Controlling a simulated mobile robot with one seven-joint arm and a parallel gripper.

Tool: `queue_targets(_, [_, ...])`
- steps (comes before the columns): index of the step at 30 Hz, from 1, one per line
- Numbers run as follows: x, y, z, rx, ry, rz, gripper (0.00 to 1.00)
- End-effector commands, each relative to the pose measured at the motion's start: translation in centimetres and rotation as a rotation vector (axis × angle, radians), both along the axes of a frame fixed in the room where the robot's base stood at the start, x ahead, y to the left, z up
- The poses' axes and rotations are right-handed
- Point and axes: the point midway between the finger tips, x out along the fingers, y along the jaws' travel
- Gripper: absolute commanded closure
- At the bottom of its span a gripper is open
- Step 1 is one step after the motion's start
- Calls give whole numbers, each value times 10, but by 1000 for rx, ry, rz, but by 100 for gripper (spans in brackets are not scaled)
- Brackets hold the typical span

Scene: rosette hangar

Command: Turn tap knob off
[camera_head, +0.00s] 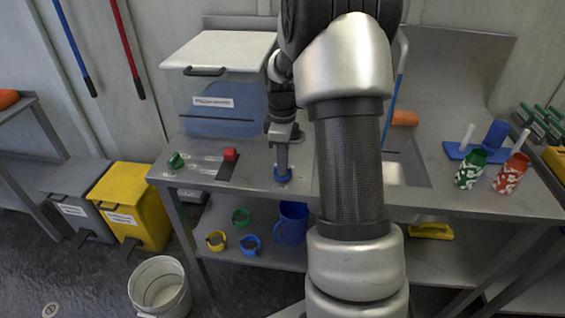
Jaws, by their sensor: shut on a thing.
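The tap's spout is not clearly visible. The sink basin (408,174) is partly hidden behind my arm.
A white-lidded bin (225,50) stands behind. Patterned green (470,169) and red (511,173) cups stand at right. A blue mug (291,223) is on the lower shelf.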

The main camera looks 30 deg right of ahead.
Motion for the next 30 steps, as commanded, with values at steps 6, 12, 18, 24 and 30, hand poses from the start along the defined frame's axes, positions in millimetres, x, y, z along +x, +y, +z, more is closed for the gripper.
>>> queue_targets(6, [0,0,1,1,-1,-65,100])
queue_targets(12, [0,1,1,1,-1,-201,100])
queue_targets(18, [0,1,1,1,0,-386,100])
queue_targets(24, [0,1,1,1,-1,-576,100])
queue_targets(30, [1,1,1,1,-1,-766,100])
